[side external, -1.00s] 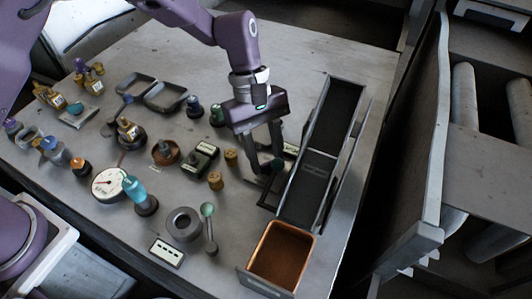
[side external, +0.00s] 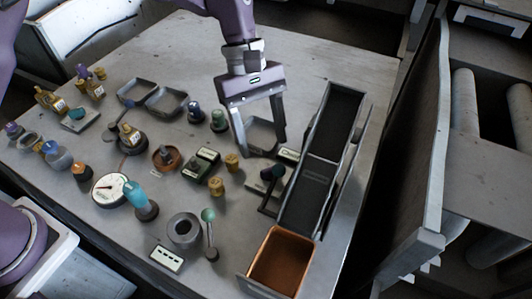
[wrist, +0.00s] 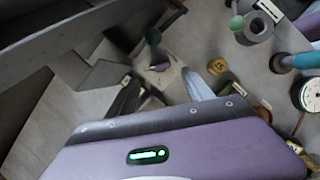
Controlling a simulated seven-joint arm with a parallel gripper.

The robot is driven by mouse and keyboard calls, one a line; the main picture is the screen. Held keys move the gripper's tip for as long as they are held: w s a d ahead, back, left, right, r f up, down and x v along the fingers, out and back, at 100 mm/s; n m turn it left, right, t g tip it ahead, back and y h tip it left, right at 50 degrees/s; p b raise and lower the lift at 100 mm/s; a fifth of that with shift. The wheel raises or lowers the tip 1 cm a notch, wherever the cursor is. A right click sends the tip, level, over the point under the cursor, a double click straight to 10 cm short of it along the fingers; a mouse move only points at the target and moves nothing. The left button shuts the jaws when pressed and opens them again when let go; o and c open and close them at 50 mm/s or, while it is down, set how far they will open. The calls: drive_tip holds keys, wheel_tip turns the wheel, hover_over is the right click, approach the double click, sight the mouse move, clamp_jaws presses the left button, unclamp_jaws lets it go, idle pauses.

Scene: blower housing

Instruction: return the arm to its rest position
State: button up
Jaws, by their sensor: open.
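My gripper (side external: 261,152) is open and empty above the table (side external: 330,60), left of the black-belted chute (side external: 335,120). Its two fingers point down and stand well apart.
A copper-coloured bin (side external: 283,262) stands at the chute's lower end. A gauge (side external: 109,189), a teal-topped bottle (side external: 136,192), a grey ring (side external: 185,229) and several small parts crowd the left and middle. The table's back right is clear. A grey dish (side external: 262,132) lies behind the fingers.

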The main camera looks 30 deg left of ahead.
drive_tip(key=shift+w+a+r, duration=0.15)
drive_tip(key=shift+a+r, duration=0.05)
drive_tip(key=shift+r, duration=0.5)
